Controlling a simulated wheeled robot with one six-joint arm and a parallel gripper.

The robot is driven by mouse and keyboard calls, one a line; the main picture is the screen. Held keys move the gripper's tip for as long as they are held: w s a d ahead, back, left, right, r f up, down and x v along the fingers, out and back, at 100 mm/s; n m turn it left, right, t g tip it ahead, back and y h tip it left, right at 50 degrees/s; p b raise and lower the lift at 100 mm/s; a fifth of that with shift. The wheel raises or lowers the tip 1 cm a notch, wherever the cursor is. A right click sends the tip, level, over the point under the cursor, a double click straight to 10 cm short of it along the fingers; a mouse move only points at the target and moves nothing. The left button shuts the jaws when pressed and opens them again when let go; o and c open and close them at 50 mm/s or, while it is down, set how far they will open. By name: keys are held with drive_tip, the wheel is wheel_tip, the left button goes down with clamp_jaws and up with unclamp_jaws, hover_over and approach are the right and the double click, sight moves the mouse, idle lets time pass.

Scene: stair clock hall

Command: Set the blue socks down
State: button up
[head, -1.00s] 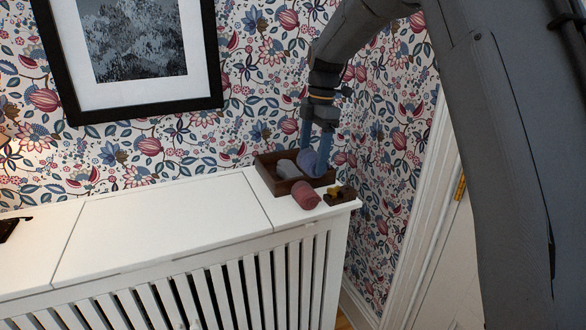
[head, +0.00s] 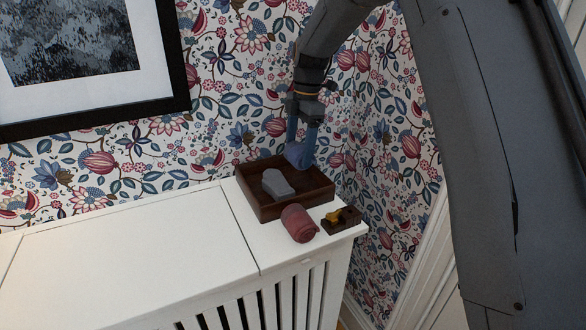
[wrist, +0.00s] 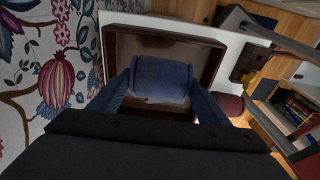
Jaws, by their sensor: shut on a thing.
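The blue socks (wrist: 160,80) are a rolled bundle between the two fingers of my gripper (wrist: 160,88) in the wrist view. In the head view my gripper (head: 301,150) points down with the blue socks (head: 299,156) at its tips, over the back right of a dark brown tray (head: 268,211). The tray's rim (wrist: 210,62) surrounds the socks in the wrist view. I cannot tell whether the socks touch the tray floor. A grey sock bundle (head: 277,184) lies inside the tray on the left.
A dark red rolled bundle (head: 298,223) lies on the white cabinet top (head: 140,255) in front of the tray. A small dark wooden holder with a yellow item (head: 340,218) stands to its right. Patterned wallpaper rises close behind. The cabinet top on the left is clear.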

sight(301, 146)
drive_tip(key=shift+f+p, duration=0.9)
drive_tip(key=shift+f, duration=2.1)
drive_tip(key=shift+f, duration=0.2)
drive_tip(key=o, duration=1.1)
drive_tip(key=shift+r, duration=0.1)
drive_tip(key=r+b, duration=0.1)
drive_tip(key=r, duration=0.3)
drive_tip(key=d+r+b, duration=0.1)
drive_tip(key=r+b, duration=0.1)
drive_tip(key=r, duration=0.2)
drive_tip(key=r+b, duration=0.1)
drive_tip(key=r, duration=0.3)
drive_tip(key=shift+w+d+r, duration=0.1)
drive_tip(key=shift+w+d, duration=0.05)
drive_tip(key=shift+w, duration=0.1)
